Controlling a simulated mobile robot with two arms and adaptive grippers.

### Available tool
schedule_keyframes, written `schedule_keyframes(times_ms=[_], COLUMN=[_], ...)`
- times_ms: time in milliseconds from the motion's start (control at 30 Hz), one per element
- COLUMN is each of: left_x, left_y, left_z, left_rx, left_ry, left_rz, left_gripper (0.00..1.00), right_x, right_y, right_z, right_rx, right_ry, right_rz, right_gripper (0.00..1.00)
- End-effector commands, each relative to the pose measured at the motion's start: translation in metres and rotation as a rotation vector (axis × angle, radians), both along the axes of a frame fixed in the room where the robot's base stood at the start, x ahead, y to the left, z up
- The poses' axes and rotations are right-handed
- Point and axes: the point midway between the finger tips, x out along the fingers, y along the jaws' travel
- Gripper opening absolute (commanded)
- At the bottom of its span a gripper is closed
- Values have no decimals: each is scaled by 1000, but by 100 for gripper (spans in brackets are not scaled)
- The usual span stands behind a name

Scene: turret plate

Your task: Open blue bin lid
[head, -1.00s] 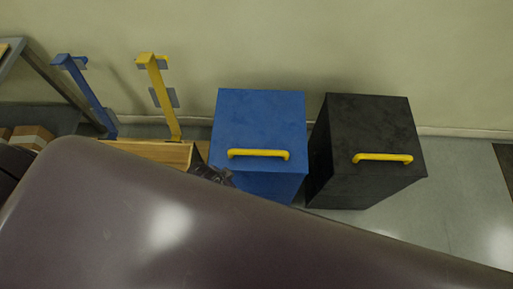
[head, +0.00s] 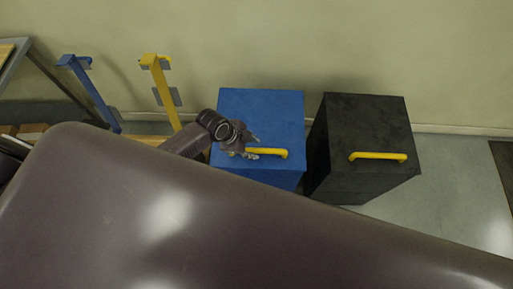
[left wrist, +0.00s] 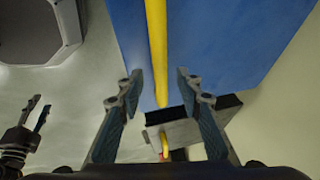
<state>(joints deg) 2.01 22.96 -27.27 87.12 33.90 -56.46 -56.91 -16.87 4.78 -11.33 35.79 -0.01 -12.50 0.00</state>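The blue bin (head: 262,115) stands against the wall with its lid down, and a yellow bar handle (head: 275,153) is on the lid. My left gripper (head: 253,147) is over the left end of this handle. In the left wrist view the left gripper (left wrist: 157,85) is open, with the yellow handle (left wrist: 157,50) running between its fingers and the blue lid (left wrist: 215,35) behind. I cannot tell whether the fingers touch it. What appears to be my right gripper (left wrist: 40,108) shows at the left of that view, fingers apart and empty.
A black bin (head: 365,120) with a yellow handle (head: 378,156) stands just right of the blue bin. Blue (head: 92,95) and yellow (head: 162,92) posts stand to the left. A shelf (head: 50,72) is at the far left. Floor right of the black bin is clear.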

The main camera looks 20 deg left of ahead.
Motion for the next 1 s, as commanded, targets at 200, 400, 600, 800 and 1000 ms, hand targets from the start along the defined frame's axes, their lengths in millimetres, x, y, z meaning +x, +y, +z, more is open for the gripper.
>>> schedule_keyframes(times_ms=[200, 400, 600, 800, 1000], left_x=[7, 9, 9, 9, 8], left_y=[-8, -11, -10, -10, -10], left_z=[-22, -28, -28, -28, -28], left_rx=[-1, 0, 0, 0, 1], left_ry=[2, -1, -1, 0, 1], left_rz=[1, 0, 0, 0, 1], left_gripper=[33, 33, 33, 12, 0], right_x=[-3, -7, -9, -10, -9], right_y=[8, 9, 7, 3, 1], right_z=[-1, -1, -1, -1, -1], right_rx=[10, 10, 7, 3, 1], right_ry=[4, 11, 15, 15, 15], right_rz=[-2, -1, 1, 2, 3], right_gripper=[40, 40, 40, 40, 40])
